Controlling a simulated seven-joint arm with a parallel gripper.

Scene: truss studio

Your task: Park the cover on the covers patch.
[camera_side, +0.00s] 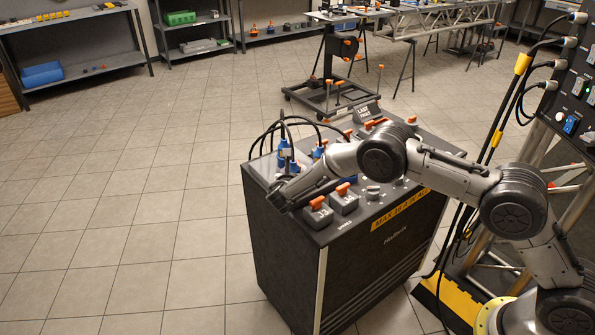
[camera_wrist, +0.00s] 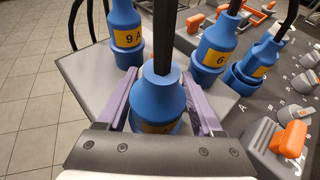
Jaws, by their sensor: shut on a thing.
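My gripper (camera_side: 283,190) is low over the near left end of the cabinet top. In the wrist view its two purple fingers (camera_wrist: 160,100) stand either side of a blue plug (camera_wrist: 160,85) and are shut on it. A black cable rises from this plug. Its yellow label is mostly hidden by the gripper, and I cannot tell whether its foot is seated or lifted. I cannot pick out a cover for certain; small grey capped fittings (camera_side: 373,191) stand on the cabinet top. No patch marked for covers can be read.
Blue plugs marked 9A (camera_wrist: 126,28) and 6 (camera_wrist: 215,48) stand close by with cables arching up. Orange-levered connector blocks (camera_side: 343,198) are to the right. The cabinet (camera_side: 300,262) has floor free to its left.

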